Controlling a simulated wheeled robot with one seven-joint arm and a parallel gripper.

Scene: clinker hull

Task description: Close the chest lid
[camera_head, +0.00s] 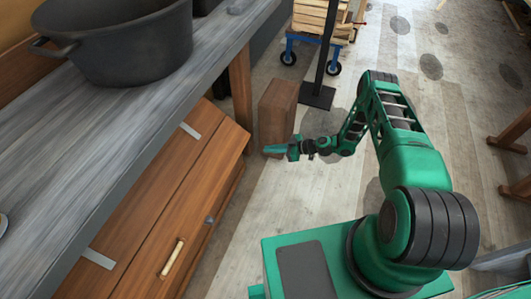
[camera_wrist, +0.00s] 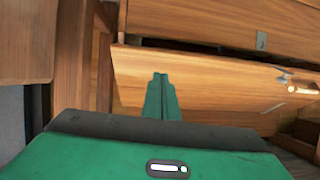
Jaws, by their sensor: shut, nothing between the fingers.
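The brown wooden chest (camera_head: 165,205) stands under the grey bench at the left in the head view. Its boards carry metal straps, a small clasp and a pale handle (camera_head: 172,257). In the wrist view its front board (camera_wrist: 215,85) lies below an upper board (camera_wrist: 225,28), with a dark gap between them toward the left. Which board is the lid, and how far it stands open, I cannot tell. My gripper (camera_head: 275,149) is shut and empty, to the right of the chest's far end. In the wrist view its fingertips (camera_wrist: 161,78) overlap the front board; contact is unclear.
A brown block (camera_head: 277,112) stands on the floor just behind my gripper. A bench leg (camera_head: 241,85) rises by the chest's far end. A dark pot (camera_head: 120,45) sits on the bench (camera_head: 100,130). A post and blue trolley stand beyond.

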